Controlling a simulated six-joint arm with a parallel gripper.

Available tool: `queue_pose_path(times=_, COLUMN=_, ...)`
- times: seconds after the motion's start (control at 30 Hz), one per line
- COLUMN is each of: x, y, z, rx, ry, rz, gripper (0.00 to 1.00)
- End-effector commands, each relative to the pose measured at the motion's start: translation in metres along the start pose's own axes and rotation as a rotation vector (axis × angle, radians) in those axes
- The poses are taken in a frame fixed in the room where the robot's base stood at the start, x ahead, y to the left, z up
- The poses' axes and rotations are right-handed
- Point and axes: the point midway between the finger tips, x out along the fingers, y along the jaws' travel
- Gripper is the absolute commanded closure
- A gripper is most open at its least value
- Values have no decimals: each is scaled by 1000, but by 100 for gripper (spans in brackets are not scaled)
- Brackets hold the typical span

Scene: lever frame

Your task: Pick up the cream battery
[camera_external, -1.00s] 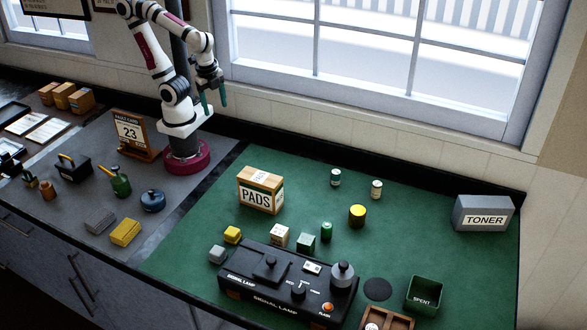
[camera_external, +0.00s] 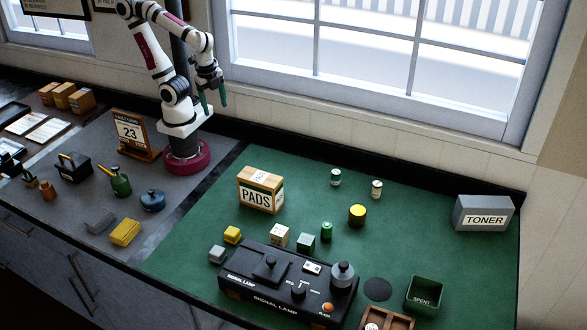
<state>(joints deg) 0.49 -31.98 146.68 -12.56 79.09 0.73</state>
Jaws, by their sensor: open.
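My gripper (camera_external: 215,100) is open and empty, its green fingers pointing down, high in front of the wall beside the window. It is far from the small cylinders on the green mat. A small cream upright cylinder (camera_external: 376,190), which looks like the cream battery, stands at the back of the mat. A green cylinder (camera_external: 326,231) stands nearer the front, behind the signal lamp box.
A yellow-topped round tin (camera_external: 357,216) stands in front of the cream cylinder. The signal lamp box (camera_external: 285,285), SPENT bin (camera_external: 424,295) and wooden tray (camera_external: 388,320) are in front.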

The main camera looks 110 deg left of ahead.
Motion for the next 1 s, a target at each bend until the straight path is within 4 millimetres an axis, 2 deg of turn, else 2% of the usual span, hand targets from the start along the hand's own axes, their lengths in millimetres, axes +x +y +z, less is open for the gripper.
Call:
queue_pose_path(times=0.43, x=0, y=0, z=0, rx=0, ry=0, rz=0, gripper=32)
queue_pose_path(times=0.47, x=0, y=0, z=0, rx=0, ry=0, rz=0, gripper=26)
queue_pose_path(times=0.67, x=0, y=0, z=0, rx=0, ry=0, rz=0, gripper=26)
queue_pose_path(times=0.73, x=1, y=-1, z=-5, rx=-6, ry=11, rz=2, gripper=26)
queue_pose_path(times=0.77, x=2, y=-2, z=-14, rx=-17, ry=28, rz=6, gripper=26)
queue_pose_path(times=0.87, x=13, y=-14, z=-76, rx=-95, ry=164, rz=24, gripper=26)
queue_pose_path(times=0.9, x=20, y=-23, z=-114, rx=-144, ry=248, rz=26, gripper=26)
queue_pose_path(times=0.97, x=33, y=-42, z=-172, rx=-227, ry=387, rz=18, gripper=26)
queue_pose_path(times=1.0, x=42, y=-56, z=-208, rx=-285, ry=479, rz=5, gripper=26)
